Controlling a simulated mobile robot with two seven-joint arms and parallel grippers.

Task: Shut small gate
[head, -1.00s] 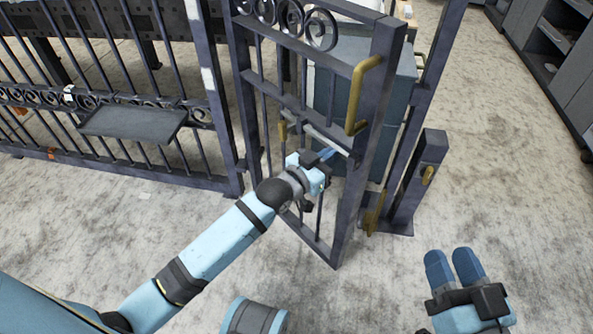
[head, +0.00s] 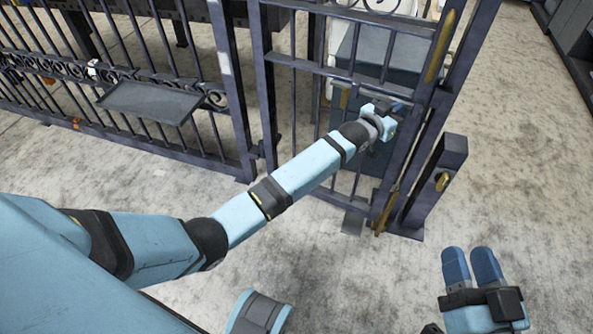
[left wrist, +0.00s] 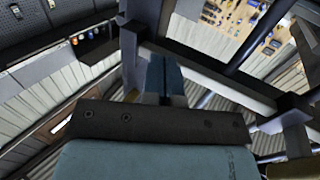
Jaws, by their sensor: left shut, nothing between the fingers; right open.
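The small gate (head: 350,73) is a dark metal frame with thin bars, hinged at its left post. A brass pull handle (head: 440,47) is on its right upright. That upright stands close beside the short latch post (head: 430,185); I cannot tell whether it is fully closed. My left gripper (head: 392,106) is shut and empty at the gate's bars near the right upright; its fingertips are partly hidden. In the left wrist view, its closed blue fingers (left wrist: 166,76) are beside a dark gate rail (left wrist: 212,76). My right gripper (head: 471,266) is open and empty over the floor at lower right.
A long fence (head: 110,90) with a dark shelf (head: 150,101) runs off to the left. A dark box (head: 375,55) stands behind the gate. Dark cabinets (head: 570,45) line the far right. The floor in front and at right is clear.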

